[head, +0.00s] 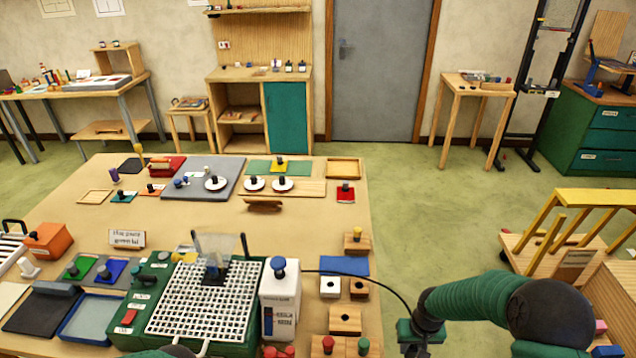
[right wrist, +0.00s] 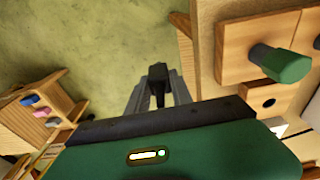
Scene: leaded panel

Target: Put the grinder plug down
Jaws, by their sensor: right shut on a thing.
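My right gripper (head: 412,338) is low in the head view, just off the right edge of the workbench. In the right wrist view the gripper (right wrist: 157,95) is shut on the black grinder plug (right wrist: 158,82), with a finger on each side of it and floor below. The plug itself is too small to make out in the head view. A black cord (head: 378,284) arcs from beside the white box (head: 281,300) to my right gripper. The grinder (head: 215,278), with its white grid top and clear shield, stands on the bench. My left gripper is not visible.
The workbench (head: 330,225) holds wooden blocks with coloured knobs (head: 345,320) along its right edge, near my right gripper. A wooden stand with yellow rails (head: 570,232) stands on the floor at the right. Green floor (head: 440,230) between them is clear.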

